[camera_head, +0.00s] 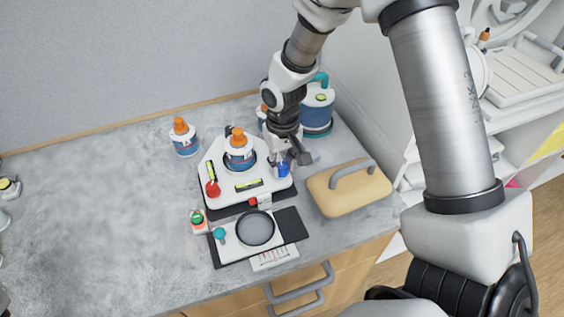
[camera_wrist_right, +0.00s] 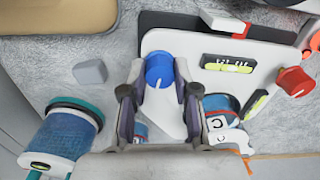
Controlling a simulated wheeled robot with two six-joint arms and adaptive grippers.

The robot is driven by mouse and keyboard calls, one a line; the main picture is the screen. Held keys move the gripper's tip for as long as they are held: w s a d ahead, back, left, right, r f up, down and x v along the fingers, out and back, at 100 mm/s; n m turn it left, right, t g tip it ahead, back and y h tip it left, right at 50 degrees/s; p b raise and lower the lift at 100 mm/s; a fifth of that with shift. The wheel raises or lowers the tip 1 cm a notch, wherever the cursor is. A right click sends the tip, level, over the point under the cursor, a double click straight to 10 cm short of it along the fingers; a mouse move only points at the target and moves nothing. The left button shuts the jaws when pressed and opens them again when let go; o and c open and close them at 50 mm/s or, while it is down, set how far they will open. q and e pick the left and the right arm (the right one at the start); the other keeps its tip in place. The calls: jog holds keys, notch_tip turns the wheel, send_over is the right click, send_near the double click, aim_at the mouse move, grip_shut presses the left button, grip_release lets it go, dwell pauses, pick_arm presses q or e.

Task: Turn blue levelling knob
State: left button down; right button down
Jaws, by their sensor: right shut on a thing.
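The blue levelling knob (camera_head: 283,169) stands at the right corner of a white levelling base (camera_head: 219,196) on the counter. In the right wrist view the blue knob (camera_wrist_right: 160,70) has a white pointer line and sits between the fingers. My right gripper (camera_head: 290,158) reaches down from above and is shut on the knob; it also shows in the right wrist view (camera_wrist_right: 160,88). The base has a red knob (camera_head: 212,188) at its left, yellow-green bubble levels (camera_head: 249,185), and a bottle with an orange cap (camera_head: 239,150) on its round plate. My left gripper is out of view.
A tan case with a grey handle (camera_head: 345,192) lies right of the base. A blue and white container (camera_head: 318,108) stands behind the gripper. Another orange-capped bottle (camera_head: 184,138) is at the back left. A black-and-white device with a round dish (camera_head: 256,228) is in front.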

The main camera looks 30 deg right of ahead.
aim_at(283, 165)
jog(key=m, duration=0.4)
jog(key=shift+s+f+m, duration=0.1)
jog(key=shift+m, duration=0.2)
dwell(0.6)
jog(key=c, duration=0.9)
grip_release()
jog(key=shift+o, duration=0.2)
notch_tip(283, 165, up, 12)
jog(key=shift+d, duration=0.15)
